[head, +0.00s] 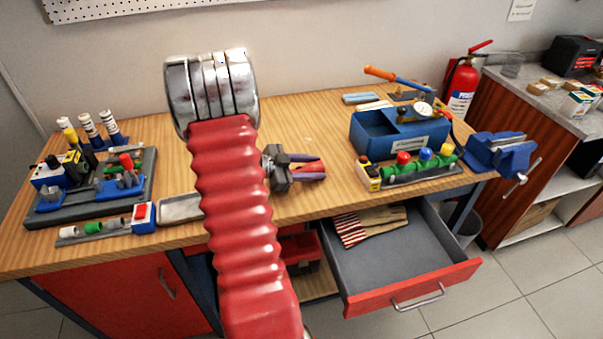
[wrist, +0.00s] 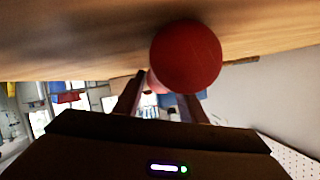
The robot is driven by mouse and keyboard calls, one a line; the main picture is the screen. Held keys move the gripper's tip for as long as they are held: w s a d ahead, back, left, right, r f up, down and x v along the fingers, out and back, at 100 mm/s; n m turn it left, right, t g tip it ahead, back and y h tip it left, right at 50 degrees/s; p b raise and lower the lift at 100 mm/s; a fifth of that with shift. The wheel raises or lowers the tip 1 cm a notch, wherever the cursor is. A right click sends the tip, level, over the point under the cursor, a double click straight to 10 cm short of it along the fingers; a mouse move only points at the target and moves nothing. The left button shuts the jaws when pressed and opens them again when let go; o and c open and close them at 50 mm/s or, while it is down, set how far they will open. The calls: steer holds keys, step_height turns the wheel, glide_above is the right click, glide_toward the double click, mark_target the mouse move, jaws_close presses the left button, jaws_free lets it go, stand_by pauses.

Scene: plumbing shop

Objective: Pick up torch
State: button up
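I cannot pick out the torch for certain. In the wrist view, a smooth red round end (wrist: 186,57) shows large and close, against the wooden bench top. It covers the tip of one finger; a paler reddish piece shows behind it, between the fingers. It may be the torch's end.
A blue toolbox (head: 370,135) and a rack of coloured valves (head: 415,170) stand right of my gripper. A blue vise (head: 500,155) is at the right end. A fittings board (head: 95,215) is at left. An open drawer (head: 410,285) sticks out below the bench (head: 320,120).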

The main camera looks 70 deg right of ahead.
steer(key=shift+c, duration=0.3)
steer(key=c, duration=0.8)
